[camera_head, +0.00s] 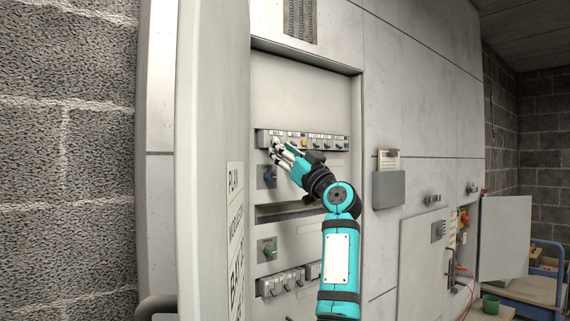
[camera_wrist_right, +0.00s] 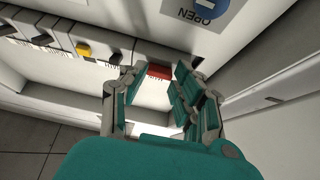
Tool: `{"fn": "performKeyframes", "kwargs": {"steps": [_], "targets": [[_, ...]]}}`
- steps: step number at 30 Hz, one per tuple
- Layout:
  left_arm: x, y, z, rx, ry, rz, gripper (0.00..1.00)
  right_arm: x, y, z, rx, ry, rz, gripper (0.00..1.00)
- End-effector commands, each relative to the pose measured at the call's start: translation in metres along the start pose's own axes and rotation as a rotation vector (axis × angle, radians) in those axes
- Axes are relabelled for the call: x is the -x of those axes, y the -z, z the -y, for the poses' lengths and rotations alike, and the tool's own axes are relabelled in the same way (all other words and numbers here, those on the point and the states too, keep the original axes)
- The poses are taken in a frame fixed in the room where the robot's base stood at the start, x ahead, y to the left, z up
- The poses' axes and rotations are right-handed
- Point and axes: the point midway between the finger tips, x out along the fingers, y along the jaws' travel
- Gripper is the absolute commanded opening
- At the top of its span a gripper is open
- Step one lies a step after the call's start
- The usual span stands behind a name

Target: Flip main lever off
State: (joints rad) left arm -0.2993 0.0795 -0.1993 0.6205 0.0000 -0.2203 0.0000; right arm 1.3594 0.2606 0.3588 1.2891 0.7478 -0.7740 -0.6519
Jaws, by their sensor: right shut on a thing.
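My right gripper (camera_head: 280,150) reaches into the open cabinet recess, at the left end of the upper breaker row (camera_head: 325,142). In the right wrist view, the fingers of this gripper (camera_wrist_right: 155,88) stand on both sides of a red lever (camera_wrist_right: 159,72) at the end of the row. The gripper is shut on this red lever, though the exact contact is hard to see. In the head view the fingers hide the red lever. My left gripper is not in view.
A yellow switch (camera_wrist_right: 84,50) and black switches (camera_wrist_right: 41,40) sit along the same row. A blue rotary switch (camera_head: 270,176) is just below the gripper, a green one (camera_head: 270,249) lower. The open cabinet door (camera_head: 215,120) stands close on the left.

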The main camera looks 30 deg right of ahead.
Motion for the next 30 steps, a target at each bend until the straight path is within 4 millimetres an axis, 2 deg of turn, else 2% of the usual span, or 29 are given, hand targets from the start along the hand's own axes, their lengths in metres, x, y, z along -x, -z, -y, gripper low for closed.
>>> {"fn": "performKeyframes", "kwargs": {"steps": [1,6,20,21,26,30], "targets": [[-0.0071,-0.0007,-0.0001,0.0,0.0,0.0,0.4,0.0016,-0.0045,-0.0001,0.001,0.0,-0.014,0.0],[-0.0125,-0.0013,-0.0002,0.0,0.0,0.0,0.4,0.0004,-0.004,-0.0003,0.001,-0.001,-0.051,0.0],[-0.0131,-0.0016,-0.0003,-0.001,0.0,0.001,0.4,-0.0005,-0.0015,-0.0002,0.002,-0.001,-0.067,0.0],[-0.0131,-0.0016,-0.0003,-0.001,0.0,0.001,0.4,-0.0005,-0.0014,-0.0002,0.002,-0.001,-0.067,0.32],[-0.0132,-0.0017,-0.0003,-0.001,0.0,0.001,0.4,-0.0005,-0.0018,-0.0001,0.001,0.0,-0.066,0.52],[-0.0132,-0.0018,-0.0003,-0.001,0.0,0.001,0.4,-0.0005,-0.0022,0.0,0.001,0.0,-0.066,0.52]]}}
